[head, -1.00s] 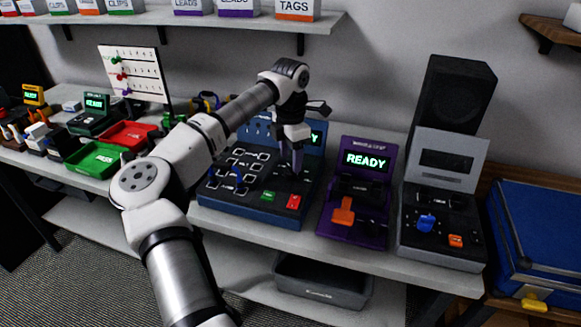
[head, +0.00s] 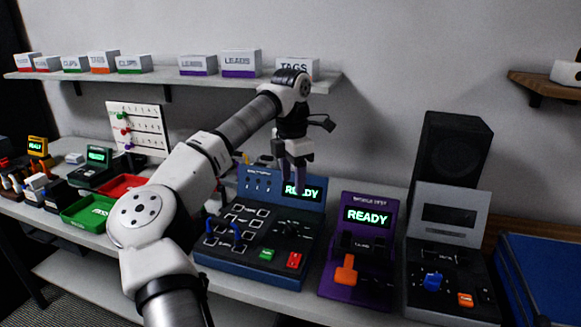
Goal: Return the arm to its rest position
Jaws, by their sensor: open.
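My gripper (head: 294,177) hangs from the wrist of my white and grey arm, fingers pointing down. It is open and nothing shows between its fingers. It is in front of the "READY" screen of the blue tester (head: 265,245) and above that tester's panel, apart from it. My arm reaches up from the bottom of the head view, bends at the elbow, and extends up and to the right over the bench.
A purple unit (head: 358,285) and a grey unit (head: 452,255) stand to the right of the blue tester, with a black speaker (head: 452,150) behind. Green (head: 88,212) and red (head: 122,187) trays lie left. A shelf (head: 200,82) with labelled boxes runs above, behind the wrist.

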